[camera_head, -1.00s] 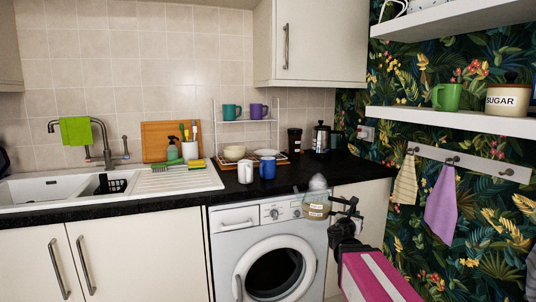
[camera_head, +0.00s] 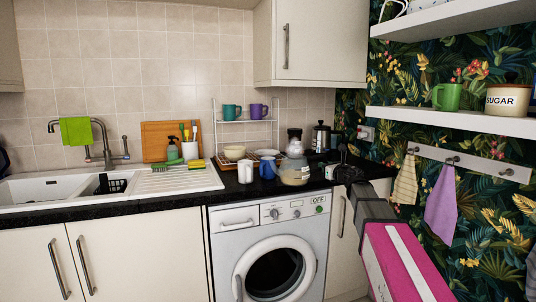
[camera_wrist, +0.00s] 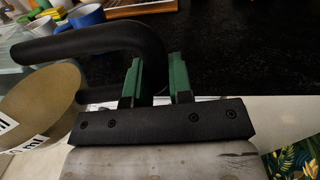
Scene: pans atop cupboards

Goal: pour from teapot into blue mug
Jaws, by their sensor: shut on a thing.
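My gripper (camera_head: 342,172) is shut on the black handle (camera_wrist: 100,40) of the glass teapot (camera_head: 293,172). The handle passes between the green fingers in the wrist view (camera_wrist: 157,82). The teapot has tan contents and a pale label, and looks roughly upright at counter height. The blue mug (camera_head: 268,168) stands upright on the black worktop, just left of the teapot in the head view. It also shows at the top of the wrist view (camera_wrist: 86,16).
A white mug (camera_head: 245,172) stands left of the blue mug. The worktop's front edge (camera_head: 225,200) runs above the washing machine (camera_head: 275,255).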

